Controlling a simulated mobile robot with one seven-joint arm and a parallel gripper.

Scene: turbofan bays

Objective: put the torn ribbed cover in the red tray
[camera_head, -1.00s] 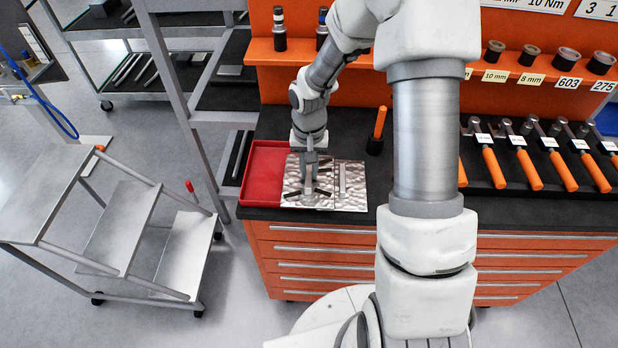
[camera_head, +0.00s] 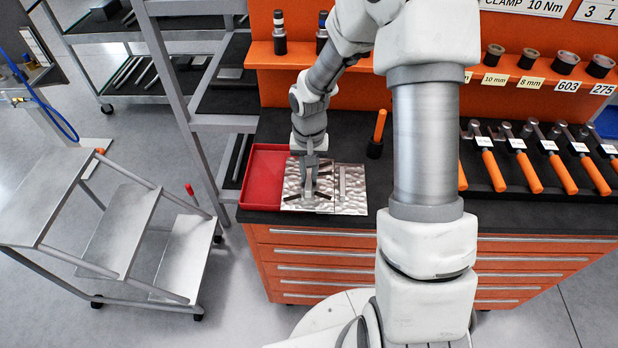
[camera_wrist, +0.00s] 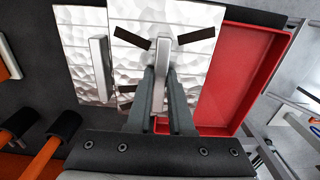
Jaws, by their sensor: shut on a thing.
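A silvery, dimpled panel with dark strips across it (camera_wrist: 195,65) is the cover under my gripper; it also shows in the head view (camera_head: 318,172). I cannot make out clear ribs on it, nor whether the dark strips are tears. My gripper (camera_wrist: 161,78) is shut on the pale bar handle of this panel. The panel lies flat or nearly so; I cannot tell whether it is raised. The red tray (camera_head: 262,178) is directly beside it on the left in the head view and on the right in the wrist view (camera_wrist: 245,70). The tray looks empty.
A second dimpled panel with its own handle (camera_head: 352,197) lies alongside, on the other side from the tray. An orange-handled tool (camera_head: 380,122) stands behind. A grey rack post (camera_head: 180,100) rises left of the tray. The black worktop's front edge (camera_head: 290,216) is close.

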